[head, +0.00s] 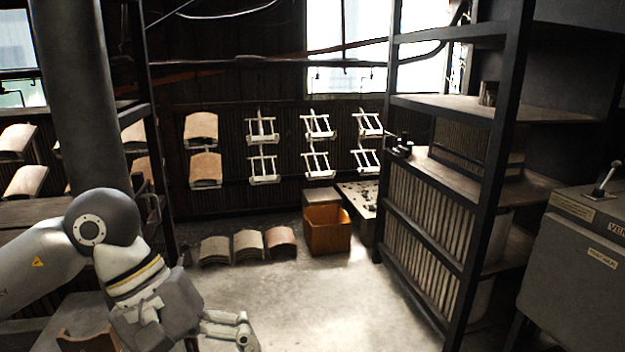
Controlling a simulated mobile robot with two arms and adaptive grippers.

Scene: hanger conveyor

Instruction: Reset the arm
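My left arm comes in from the left edge and bends down at a dark grey joint. My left gripper (243,332) points right at the bottom of the head view, low in front of the bare floor. Its fingers are seen from the side, and the gap between them is not clear. Nothing shows held in it. My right arm and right gripper are not in view.
White hanger racks (317,127) hang along the back wall, beside hangers with curved tiles (201,127). Curved tiles (248,244) and an orange bin (327,231) stand on the floor. A dark shelf (440,249) and grey machine (580,265) flank the right. The middle floor is clear.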

